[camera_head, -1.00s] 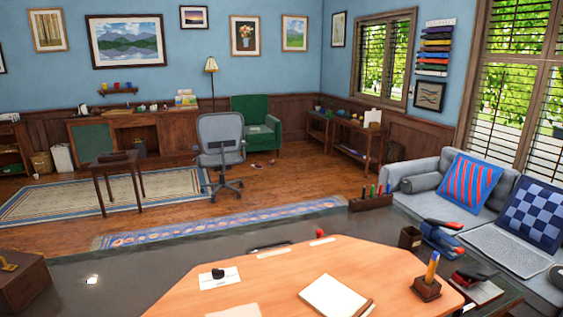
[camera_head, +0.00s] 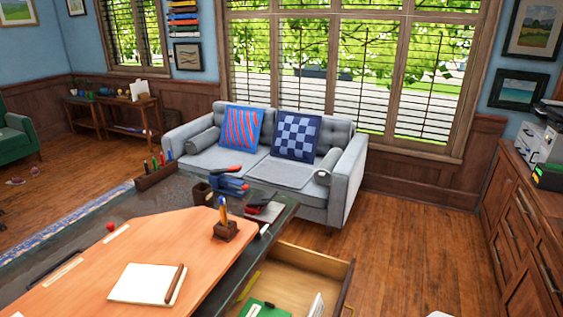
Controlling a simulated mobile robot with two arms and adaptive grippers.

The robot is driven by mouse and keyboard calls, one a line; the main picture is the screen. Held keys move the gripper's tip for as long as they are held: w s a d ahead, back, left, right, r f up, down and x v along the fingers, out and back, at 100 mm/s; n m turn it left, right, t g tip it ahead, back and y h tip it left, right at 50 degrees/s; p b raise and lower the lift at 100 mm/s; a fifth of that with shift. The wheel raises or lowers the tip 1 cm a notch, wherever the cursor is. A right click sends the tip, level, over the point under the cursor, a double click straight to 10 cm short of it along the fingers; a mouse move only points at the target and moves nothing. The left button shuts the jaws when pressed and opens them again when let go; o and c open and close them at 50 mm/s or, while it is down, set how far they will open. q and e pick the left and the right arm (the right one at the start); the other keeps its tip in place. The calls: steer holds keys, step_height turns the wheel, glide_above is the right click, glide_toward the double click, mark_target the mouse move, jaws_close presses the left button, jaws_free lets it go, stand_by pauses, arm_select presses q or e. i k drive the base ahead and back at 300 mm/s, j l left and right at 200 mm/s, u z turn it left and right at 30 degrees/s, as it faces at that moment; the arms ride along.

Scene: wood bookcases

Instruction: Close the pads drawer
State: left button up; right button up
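An open wooden drawer (camera_head: 312,262) sticks out from the right side of the dark desk (camera_head: 200,279), at the bottom of the head view. It holds a green item (camera_head: 262,309), a white pad-like item (camera_head: 316,305) and a thin yellow item (camera_head: 249,286). I cannot tell for sure that it is the pads drawer. Its near part is cut off by the picture's lower edge. Neither of my grippers is in view.
A notepad (camera_head: 146,284) and a pen holder (camera_head: 226,229) are on the desktop. A grey sofa (camera_head: 342,184) stands beyond the desk. A wooden cabinet (camera_head: 517,238) is at the right.

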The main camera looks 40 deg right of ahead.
mark_target(291, 277)
steer(key=z, duration=0.45)
steer(key=k+z, duration=0.15)
steer(key=z, duration=0.8)
steer(key=k+l+z, duration=0.1)
steer(key=z, duration=0.35)
steer(key=k+l+u, duration=0.1)
steer(key=l, duration=0.1)
